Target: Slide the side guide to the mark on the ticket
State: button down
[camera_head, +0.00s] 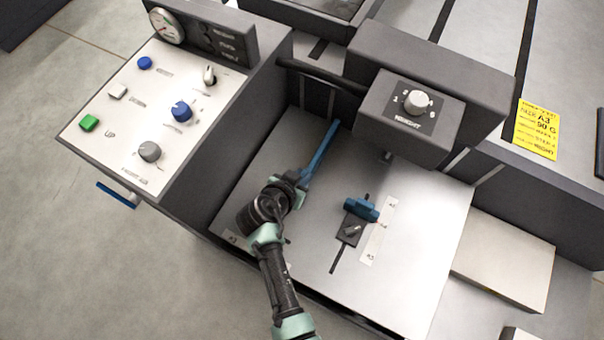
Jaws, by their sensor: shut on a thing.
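The side guide (361,209) is a blue block on a dark slider with a small dark knob, set on the grey feed table (420,258). A slot runs below it, and a white scale strip (378,232) lies beside it, with A3 readable near its lower end. The guide sits near the upper part of the strip. The yellow ticket (537,130) at the right reads A3 and 90 G. My gripper (301,181) is left of the guide and apart from it, shut on the lower end of a long blue bar (321,150). My wrist partly hides the fingers.
A control panel (135,115) with buttons and knobs stands at the left. A dark box with a white numbered dial (417,102) overhangs the table's far side. A pale block (503,258) lies at the right. The table between my gripper and the guide is clear.

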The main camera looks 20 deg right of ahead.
jog(key=shift+a, duration=0.1)
dwell(0.7)
jog(key=w+a+b, duration=0.4)
jog(key=shift+w+a+f, duration=0.1)
jog(key=shift+w+f, duration=0.05)
jog(key=shift+w, duration=0.05)
jog(key=shift+w+a+r, duration=0.1)
jog(key=shift+a+r, duration=0.1)
jog(key=shift+r, duration=0.05)
jog(key=c, duration=0.8)
grip_release()
jog(key=shift+w, duration=0.1)
jog(key=v, duration=1.3)
jog(key=shift+p, duration=0.45)
